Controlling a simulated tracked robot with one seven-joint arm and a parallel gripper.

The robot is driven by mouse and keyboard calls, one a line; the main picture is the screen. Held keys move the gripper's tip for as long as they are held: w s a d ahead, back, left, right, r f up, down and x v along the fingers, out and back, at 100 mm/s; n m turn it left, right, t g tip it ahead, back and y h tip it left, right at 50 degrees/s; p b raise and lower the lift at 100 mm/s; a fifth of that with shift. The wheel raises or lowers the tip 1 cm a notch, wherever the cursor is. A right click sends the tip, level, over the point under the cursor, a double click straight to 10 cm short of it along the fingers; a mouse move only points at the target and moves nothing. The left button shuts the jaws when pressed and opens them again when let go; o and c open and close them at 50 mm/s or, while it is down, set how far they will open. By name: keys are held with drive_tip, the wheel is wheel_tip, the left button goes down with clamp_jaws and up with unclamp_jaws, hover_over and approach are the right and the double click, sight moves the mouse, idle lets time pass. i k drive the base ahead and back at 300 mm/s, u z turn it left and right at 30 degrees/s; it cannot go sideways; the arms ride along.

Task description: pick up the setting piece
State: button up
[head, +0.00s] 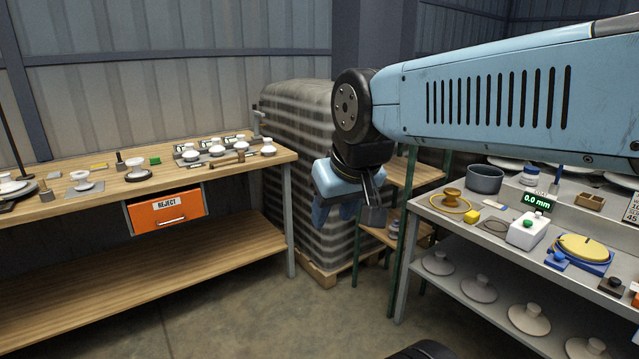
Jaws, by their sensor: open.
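I cannot tell for certain which thing is the setting piece. On the grey bench at the right, a brown spool-shaped piece (452,196) stands in a yellow ring, and a small yellow block (472,216) lies just in front of it. A green display (538,202) reading 0.0 mm stands to their right, behind a white box with a green knob (527,230). My gripper (347,212) hangs in the air left of this bench, pointing down. It is open, with nothing seen between its fingers, and apart from both benches.
The grey bench (425,207) also bears a dark pot (485,179), a yellow disc on a blue base (585,247) and a wooden tray (590,201). A wooden bench (235,169) with white insulators and an orange REJECT drawer (167,212) is left. A wrapped pallet stack (300,125) stands behind.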

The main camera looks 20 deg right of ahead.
sight(451, 194)
drive_tip(key=z, duration=0.35)
drive_tip(key=i, duration=1.1)
drive_tip(key=z, duration=1)
drive_tip(key=i, duration=0.7)
drive_tip(key=z, duration=0.15)
